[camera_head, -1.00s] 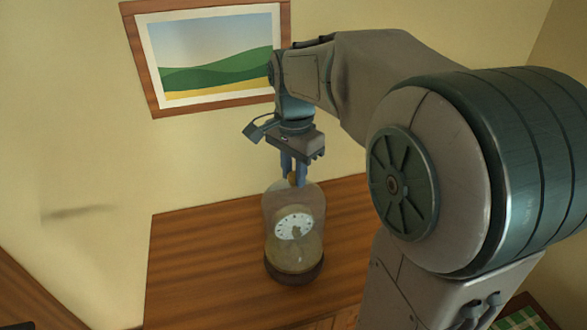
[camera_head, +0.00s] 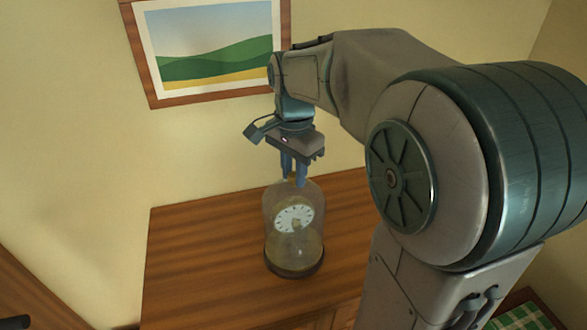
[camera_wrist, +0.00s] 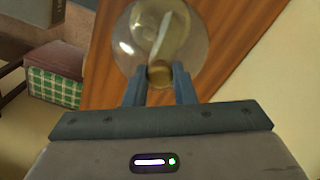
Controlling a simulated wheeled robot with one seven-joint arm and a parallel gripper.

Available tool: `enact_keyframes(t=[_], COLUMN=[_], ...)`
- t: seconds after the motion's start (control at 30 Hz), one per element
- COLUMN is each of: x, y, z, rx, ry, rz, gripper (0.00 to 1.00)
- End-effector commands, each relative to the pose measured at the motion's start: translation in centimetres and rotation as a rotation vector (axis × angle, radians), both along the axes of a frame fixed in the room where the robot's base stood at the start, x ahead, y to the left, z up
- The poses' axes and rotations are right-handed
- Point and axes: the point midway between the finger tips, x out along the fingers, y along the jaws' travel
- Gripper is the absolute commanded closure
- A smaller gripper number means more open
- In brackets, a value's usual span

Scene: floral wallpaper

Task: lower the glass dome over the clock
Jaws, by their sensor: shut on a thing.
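The glass dome (camera_head: 272,222) stands upright around the clock (camera_head: 293,219), whose white dial shows through the glass. The clock's dark round base (camera_head: 293,271) is on the wooden cabinet top (camera_head: 190,265). The dome's lower rim is at about the level of the base; I cannot tell whether it touches. My gripper (camera_head: 293,182) is above the dome with its blue fingers shut on the dome's knob. In the wrist view the brass-coloured knob (camera_wrist: 160,74) sits between the fingers, with the round dome (camera_wrist: 198,45) beyond it and the clock seen edge-on inside.
The cabinet top is clear around the clock. A framed landscape picture (camera_head: 215,55) hangs on the wall behind.

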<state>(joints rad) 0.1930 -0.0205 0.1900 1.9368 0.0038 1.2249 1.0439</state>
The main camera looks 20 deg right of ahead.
Motion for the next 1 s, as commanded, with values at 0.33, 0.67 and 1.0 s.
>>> enact_keyframes(t=[0.33,0.67,1.0], x=[0.0,0.0,0.1], y=[0.0,0.0,0.0], z=[0.0,0.4,6.9], rx=[0.000,0.000,0.000], ry=[-0.001,0.000,-0.006], rz=[0.000,0.000,0.000], gripper=[0.51,0.51,0.51])
